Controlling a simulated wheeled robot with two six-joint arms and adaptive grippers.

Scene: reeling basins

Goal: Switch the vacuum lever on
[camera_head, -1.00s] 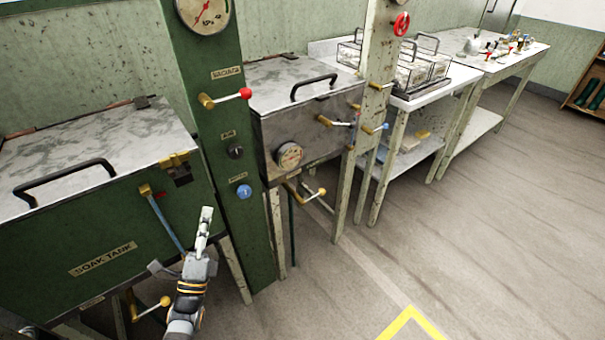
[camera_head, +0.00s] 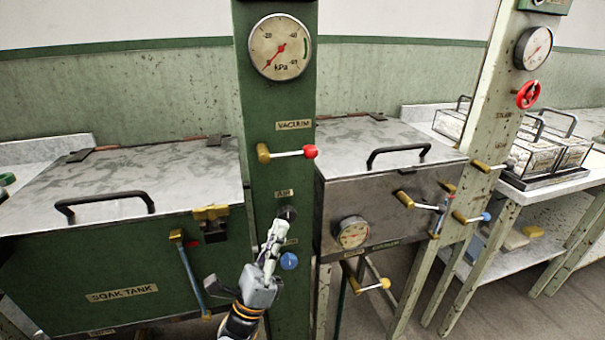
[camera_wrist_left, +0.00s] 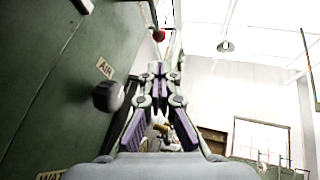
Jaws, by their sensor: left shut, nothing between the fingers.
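The vacuum lever (camera_head: 287,153) sits on the green column (camera_head: 279,100) under the VACUUM label (camera_head: 293,125). It has a brass hub, a thin rod and a red knob, and points right, nearly level. The red knob (camera_wrist_left: 159,35) also shows at the top of the left wrist view. The kPa gauge (camera_head: 281,47) is above, its needle toward the lower left. My left gripper (camera_head: 276,228) is shut and empty, below the lever in front of the AIR knob (camera_head: 291,213), apart from the lever. In the left wrist view its fingertips (camera_wrist_left: 157,68) are together. My right gripper is not in view.
The AIR knob also shows beside the fingers in the left wrist view (camera_wrist_left: 107,96). A blue WATER knob (camera_head: 289,261) is close to my left gripper. The soak tank (camera_head: 60,290) stands left, a metal basin (camera_head: 345,200) right. Wire baskets (camera_head: 545,145) stand farther right.

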